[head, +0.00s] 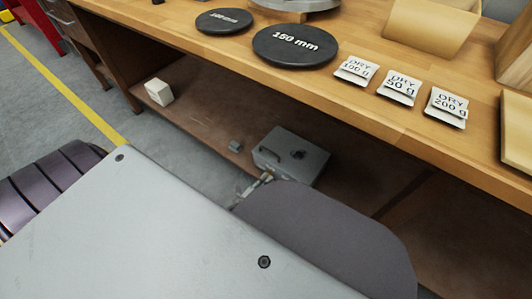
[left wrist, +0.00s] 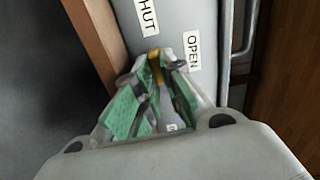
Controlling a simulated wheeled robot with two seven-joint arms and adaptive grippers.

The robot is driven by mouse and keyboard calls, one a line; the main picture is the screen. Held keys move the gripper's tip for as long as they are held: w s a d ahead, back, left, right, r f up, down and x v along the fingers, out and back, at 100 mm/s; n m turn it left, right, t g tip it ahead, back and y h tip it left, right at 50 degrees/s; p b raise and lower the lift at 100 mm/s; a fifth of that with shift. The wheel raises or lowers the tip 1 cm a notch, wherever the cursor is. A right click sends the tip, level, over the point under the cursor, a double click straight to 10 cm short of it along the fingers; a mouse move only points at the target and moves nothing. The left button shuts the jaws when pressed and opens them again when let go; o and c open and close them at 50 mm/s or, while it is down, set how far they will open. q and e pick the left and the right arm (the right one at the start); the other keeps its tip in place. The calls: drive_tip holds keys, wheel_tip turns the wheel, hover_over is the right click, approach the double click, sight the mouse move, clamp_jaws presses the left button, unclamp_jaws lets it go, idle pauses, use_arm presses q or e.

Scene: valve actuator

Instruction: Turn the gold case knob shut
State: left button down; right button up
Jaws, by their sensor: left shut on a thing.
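The grey case (head: 291,155) stands on the lower shelf under the bench; its near side is partly hidden by my own body. In the left wrist view its grey face (left wrist: 210,18) carries a SHUT label (left wrist: 147,17) and an OPEN label (left wrist: 192,52). The gold knob (left wrist: 154,67) sits between these labels, a narrow upright bar in this view. My left gripper (left wrist: 155,72) is shut on the knob, with a finger on either side. In the head view the left gripper (head: 256,184) is small at the case's near side. My right gripper is not in view.
The wooden bench top (head: 200,45) overhangs the lower shelf (head: 205,120). A small grey block (head: 235,146) lies left of the case, and a white box (head: 159,92) stands farther left. Black discs and DRY packets (head: 399,87) lie on the bench.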

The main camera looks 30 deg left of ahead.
use_arm(q)
drive_tip(key=shift+f, duration=0.1)
idle(0.5)
drive_tip(key=c, duration=1.5)
unclamp_jaws()
drive_tip(key=shift+s, duration=0.1)
drive_tip(key=shift+s+a, duration=0.15)
drive_tip(key=shift+s, duration=1.7)
drive_tip(key=shift+s+a, duration=0.1)
drive_tip(key=shift+s, duration=1.7)
drive_tip(key=shift+s, duration=0.15)
